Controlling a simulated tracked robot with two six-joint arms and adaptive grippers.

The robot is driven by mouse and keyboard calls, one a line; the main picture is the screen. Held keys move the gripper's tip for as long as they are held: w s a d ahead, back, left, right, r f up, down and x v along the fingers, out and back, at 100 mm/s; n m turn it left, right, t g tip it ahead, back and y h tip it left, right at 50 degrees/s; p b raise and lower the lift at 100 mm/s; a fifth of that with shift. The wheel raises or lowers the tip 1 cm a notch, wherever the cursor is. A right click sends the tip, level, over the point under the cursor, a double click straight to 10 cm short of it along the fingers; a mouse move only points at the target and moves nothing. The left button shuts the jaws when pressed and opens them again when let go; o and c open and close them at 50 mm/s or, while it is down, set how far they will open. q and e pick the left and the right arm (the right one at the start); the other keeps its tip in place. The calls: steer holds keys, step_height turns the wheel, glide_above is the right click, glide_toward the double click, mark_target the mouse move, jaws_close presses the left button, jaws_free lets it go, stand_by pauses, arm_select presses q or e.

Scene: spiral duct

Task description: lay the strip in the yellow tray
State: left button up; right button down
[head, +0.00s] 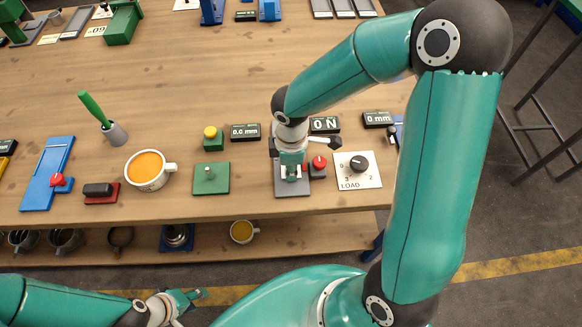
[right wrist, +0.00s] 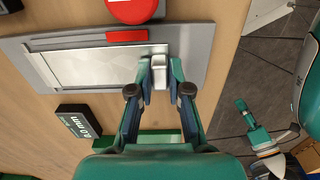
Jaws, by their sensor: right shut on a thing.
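My right gripper (head: 291,175) points down over a grey device (head: 292,192) near the table's front edge. In the right wrist view my right gripper (right wrist: 160,75) is shut on a small light-grey block (right wrist: 160,62) at the end of a shiny silver plate (right wrist: 90,68) set in that device. I cannot tell whether the plate is the strip. My left gripper (head: 183,298) is low, in front of the table and off it; its jaw opening is unclear. I can make out no yellow tray; a partly cut-off yellow thing (head: 8,147) is at the left edge.
A red button (head: 319,162) sits beside the grey device. A LOAD dial panel (head: 357,169) is to its right and a green plate with a peg (head: 210,178) to its left. A cup (head: 148,170) and a blue device (head: 48,175) stand farther left. The table's middle is clear.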

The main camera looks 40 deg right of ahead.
steer(key=shift+s, duration=0.1)
steer(key=shift+s+a+r+b, duration=0.1)
steer(key=shift+s+a+b, duration=0.55)
steer(key=shift+s, duration=0.5)
steer(key=shift+s+a+r+b, duration=0.1)
steer(key=shift+s+a+b, duration=0.2)
steer(key=shift+s+a, duration=0.65)
steer(key=shift+s+d+r, duration=0.1)
steer(key=shift+s+d, duration=0.05)
step_height(320, 180, up, 7)
steer(key=p, duration=0.6)
